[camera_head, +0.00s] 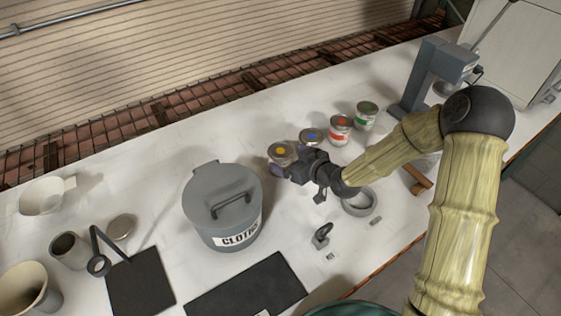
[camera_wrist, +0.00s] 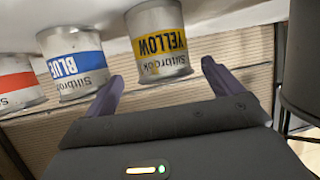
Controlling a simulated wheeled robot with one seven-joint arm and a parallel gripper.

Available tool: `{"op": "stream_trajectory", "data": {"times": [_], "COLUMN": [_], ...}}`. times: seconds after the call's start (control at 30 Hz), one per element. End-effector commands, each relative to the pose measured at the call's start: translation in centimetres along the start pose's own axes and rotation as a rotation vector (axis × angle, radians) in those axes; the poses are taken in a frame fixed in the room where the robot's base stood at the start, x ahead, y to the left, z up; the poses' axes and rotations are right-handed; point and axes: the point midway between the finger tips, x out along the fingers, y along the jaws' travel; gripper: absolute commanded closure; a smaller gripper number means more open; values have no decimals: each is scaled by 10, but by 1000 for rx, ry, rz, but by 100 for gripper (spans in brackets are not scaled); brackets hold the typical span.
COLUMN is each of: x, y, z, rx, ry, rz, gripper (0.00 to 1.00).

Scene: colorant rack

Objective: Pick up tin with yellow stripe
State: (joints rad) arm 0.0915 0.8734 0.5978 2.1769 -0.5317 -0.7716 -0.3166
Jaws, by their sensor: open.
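The tin with the yellow stripe (camera_wrist: 158,45) shows in the wrist view, upside down in the picture, with the word YELLOW on its band. In the head view the tin's lid with a yellow dot (camera_head: 281,150) is just beyond my gripper (camera_head: 297,169). In the wrist view my gripper (camera_wrist: 160,88) is open and empty. Its two dark fingers point toward the tin, with the tin between their directions. I cannot tell whether the fingertips touch it. Part of the tin's side is hidden by my gripper in the head view.
A blue-striped tin (camera_wrist: 72,63) stands close beside it. Red (camera_head: 340,129) and green (camera_head: 366,115) tins continue the row to the right. A grey CLOTHS bin (camera_head: 222,205) stands left of my gripper. A grey ring (camera_head: 361,203) lies below my wrist. The table's back left is fairly clear.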

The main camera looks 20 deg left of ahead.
Motion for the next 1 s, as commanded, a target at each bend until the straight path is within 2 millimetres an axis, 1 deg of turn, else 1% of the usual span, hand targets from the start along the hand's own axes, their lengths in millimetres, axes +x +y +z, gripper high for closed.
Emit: {"op": "stream_trajectory", "data": {"times": [0.2, 0.3, 0.37, 0.47, 0.93, 0.97, 1.0], "x": [30, 43, 48, 50, 49, 49, 49], "y": [-6, -5, -5, -5, -5, -5, -5], "z": [4, 3, 3, 2, 2, 2, 2], "rx": [1, 0, 0, 0, 0, 0, 0], "ry": [1, 1, 1, 0, 0, 0, 0], "rz": [-3, -1, -1, 0, 0, 0, 0], "gripper": [9, 9, 9, 9, 9, 15, 22]}}
